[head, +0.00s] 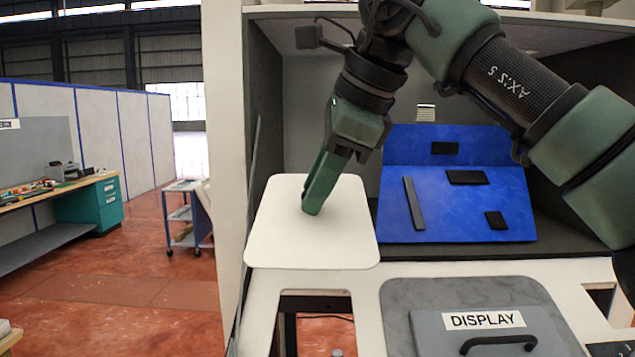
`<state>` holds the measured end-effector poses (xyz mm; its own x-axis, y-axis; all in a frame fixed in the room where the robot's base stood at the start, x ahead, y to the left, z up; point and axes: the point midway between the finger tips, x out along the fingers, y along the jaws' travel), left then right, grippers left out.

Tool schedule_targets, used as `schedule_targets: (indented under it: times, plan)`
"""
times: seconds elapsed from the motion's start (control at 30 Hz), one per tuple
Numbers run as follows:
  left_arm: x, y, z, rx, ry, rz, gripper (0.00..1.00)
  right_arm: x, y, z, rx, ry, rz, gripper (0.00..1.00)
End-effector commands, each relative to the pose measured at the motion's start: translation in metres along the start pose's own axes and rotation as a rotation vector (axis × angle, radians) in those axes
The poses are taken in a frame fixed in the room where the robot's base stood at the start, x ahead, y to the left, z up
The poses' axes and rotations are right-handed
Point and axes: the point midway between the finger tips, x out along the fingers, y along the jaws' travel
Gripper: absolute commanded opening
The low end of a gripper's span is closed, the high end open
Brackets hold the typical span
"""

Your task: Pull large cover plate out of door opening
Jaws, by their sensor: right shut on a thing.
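The large cover plate (275,235) is a white square plate with rounded corners, at the middle left of the head view. It lies in front of the dark interior and overlaps the upper edge of the white door panel (365,300). My right gripper (312,208) comes down from above and is shut on the plate, its fingertips at the middle of it. The fingers partly hide the hold. A square opening in the door panel shows below the plate, with dark framing seen through it. My left gripper is out of view.
A grey DISPLAY panel (440,335) with a black handle (498,343) sits at the lower right. A blue board (460,210) with black strips stands inside the cabinet. A cart (185,215) and a workbench (85,205) stand at left, with open floor before them.

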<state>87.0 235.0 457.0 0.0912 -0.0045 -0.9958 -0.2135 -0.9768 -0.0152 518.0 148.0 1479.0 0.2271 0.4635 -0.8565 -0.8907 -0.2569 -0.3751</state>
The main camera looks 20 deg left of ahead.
Motion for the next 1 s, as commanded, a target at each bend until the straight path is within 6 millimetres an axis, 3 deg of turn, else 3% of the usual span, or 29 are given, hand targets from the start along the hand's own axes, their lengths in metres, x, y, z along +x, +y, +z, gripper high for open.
schedule_targets:
  times: [0.27,1.0]
  plan:
    - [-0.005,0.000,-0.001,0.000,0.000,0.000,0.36,-0.003,-0.001,0.001,0.000,-0.001,-0.001,0.00]
    - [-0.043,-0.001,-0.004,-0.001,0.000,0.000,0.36,-0.050,-0.001,0.021,0.000,-0.001,0.000,0.00]
